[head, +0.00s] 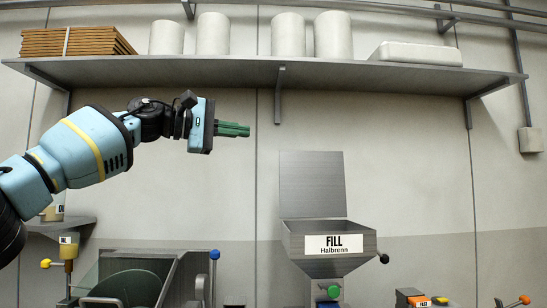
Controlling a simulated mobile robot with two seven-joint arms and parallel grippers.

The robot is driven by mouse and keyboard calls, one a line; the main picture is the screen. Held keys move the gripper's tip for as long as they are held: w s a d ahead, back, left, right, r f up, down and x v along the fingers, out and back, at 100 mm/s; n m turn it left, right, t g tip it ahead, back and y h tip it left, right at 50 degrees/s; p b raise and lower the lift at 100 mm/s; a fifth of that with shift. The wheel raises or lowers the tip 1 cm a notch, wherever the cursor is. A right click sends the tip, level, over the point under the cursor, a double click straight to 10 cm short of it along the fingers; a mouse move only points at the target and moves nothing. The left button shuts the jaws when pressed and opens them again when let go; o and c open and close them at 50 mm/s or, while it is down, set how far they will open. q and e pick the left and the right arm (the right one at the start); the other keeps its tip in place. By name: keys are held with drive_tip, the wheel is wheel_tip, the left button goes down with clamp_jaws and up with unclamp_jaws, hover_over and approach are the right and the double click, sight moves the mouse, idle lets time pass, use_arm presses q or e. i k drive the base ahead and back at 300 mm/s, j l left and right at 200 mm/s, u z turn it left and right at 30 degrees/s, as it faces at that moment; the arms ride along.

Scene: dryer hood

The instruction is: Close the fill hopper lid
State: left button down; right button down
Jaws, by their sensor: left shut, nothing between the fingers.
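The fill hopper (333,243) is a grey metal bin with a white label reading "FILL". Its lid (312,184) stands upright, open, at the hopper's back edge. A black knob (384,258) sticks out at the hopper's right side. My left gripper (249,130) has green fingers, points right and is shut and empty. In the picture it is up and to the left of the lid, apart from it, below the shelf. My right gripper is not in view.
A long wall shelf (235,71) above carries cardboard, white cylinders and a white pack. A metal machine with a round green disc (128,288) stands lower left. Orange-topped items (419,301) are at lower right. The wall right of the lid is clear.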

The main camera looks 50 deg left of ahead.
sight(312, 183)
drive_tip(key=i+j, duration=0.25)
drive_tip(key=j, duration=0.15)
drive_tip(key=i+j, duration=0.2)
drive_tip(key=j, duration=0.2)
drive_tip(key=i+j, duration=0.5)
drive_tip(key=j, duration=0.25)
